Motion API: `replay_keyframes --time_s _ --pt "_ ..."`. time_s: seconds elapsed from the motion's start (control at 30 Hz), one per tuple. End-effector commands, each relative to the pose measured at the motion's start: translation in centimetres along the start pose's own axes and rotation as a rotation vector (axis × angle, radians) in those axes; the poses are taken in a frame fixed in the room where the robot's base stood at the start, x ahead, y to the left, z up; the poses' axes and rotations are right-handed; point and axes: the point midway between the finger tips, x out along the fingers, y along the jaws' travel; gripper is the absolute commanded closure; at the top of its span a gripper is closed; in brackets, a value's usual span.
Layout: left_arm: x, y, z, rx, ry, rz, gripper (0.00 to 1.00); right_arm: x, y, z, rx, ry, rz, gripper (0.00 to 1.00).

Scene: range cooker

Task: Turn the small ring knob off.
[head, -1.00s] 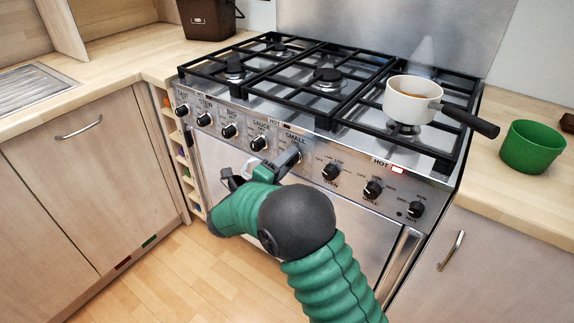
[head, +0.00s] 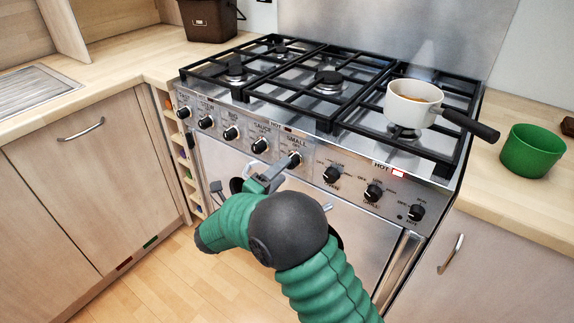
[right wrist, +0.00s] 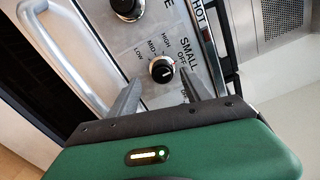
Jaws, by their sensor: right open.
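The small ring knob (head: 294,159) is a round black and silver knob under the word SMALL on the cooker's front panel. It also shows in the right wrist view (right wrist: 162,70), with LOW, MID, HIGH and OFF printed around it. I cannot tell surely which mark its pointer faces. My right gripper (head: 274,174) is open, just in front of and below the knob. In the right wrist view its two fingers (right wrist: 160,80) stand apart on either side of the knob and hold nothing. My left gripper is not in view.
Other knobs line the panel, including the sauce knob (head: 260,145) and oven knob (head: 331,174). A red HOT light (head: 398,173) glows. A white saucepan (head: 412,110) stands on the right hob, its handle reaching past the right side. A green bowl (head: 531,152) sits on the right counter.

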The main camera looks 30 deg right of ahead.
Motion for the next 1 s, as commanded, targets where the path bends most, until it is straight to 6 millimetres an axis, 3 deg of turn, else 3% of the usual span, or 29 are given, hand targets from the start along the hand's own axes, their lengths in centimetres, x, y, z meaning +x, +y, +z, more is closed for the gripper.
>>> replay_keyframes --time_s 0.2,0.4,0.6,1.0 --pt "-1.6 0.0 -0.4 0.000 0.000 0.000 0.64 -6.7 -0.2 0.2 -0.003 -0.005 0.003 0.44" --pt "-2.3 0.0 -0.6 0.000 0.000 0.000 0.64 -11.3 0.1 0.1 -0.004 -0.002 0.004 0.44" --pt "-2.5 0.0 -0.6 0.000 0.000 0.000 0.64 -12.9 0.2 0.0 -0.004 0.001 0.003 0.44" --pt "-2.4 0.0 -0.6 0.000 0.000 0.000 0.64 -12.9 0.3 0.0 -0.003 0.000 0.004 0.44"
